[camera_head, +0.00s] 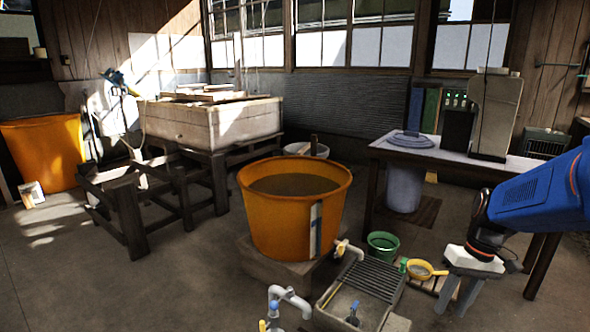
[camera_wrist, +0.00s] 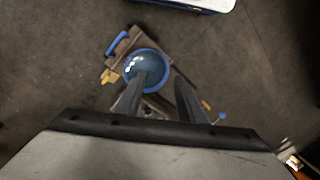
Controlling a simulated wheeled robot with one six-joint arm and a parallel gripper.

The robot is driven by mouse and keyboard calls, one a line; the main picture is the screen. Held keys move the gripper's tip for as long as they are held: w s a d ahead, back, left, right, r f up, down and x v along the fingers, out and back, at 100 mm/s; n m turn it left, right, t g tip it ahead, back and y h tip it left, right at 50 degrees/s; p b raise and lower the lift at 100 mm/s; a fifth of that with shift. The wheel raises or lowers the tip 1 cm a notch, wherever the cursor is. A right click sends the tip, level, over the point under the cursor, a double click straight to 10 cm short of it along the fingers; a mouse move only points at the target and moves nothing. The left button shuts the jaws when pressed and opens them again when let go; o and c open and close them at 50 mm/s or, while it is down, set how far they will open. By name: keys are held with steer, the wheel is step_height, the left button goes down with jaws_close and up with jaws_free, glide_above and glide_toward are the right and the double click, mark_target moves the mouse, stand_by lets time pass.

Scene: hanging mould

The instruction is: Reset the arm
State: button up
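My gripper (camera_head: 451,308) hangs at the lower right of the head view, pointing down at the end of my blue arm. Its two grey fingers are spread apart, with nothing visible between them. In the wrist view my gripper (camera_wrist: 160,84) also shows two separated fingers. A round blue-rimmed vessel (camera_wrist: 147,55) lies beneath and partly behind the left finger in that view. The finger hides part of it.
A large orange tub (camera_head: 285,222) stands mid-floor. A sink (camera_head: 345,310) with taps, a green bucket (camera_head: 383,246) and a yellow ladle (camera_head: 422,269) are left of my gripper. A table (camera_head: 385,150) stands behind. Open floor (camera_head: 80,285) lies at left.

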steer(key=s+a+r+t+h, duration=0.1)
steer(key=s+a+r+t, duration=0.1)
steer(key=s, duration=0.5)
steer(key=s+a+r+t+h, duration=0.1)
steer(key=s+a+r+t, duration=0.2)
steer(key=s+a, duration=0.4)
steer(key=shift+s+a+r+t, duration=0.25)
steer(key=shift+r+t, duration=0.05)
steer(key=shift+r, duration=0.35)
stand_by(1.4)
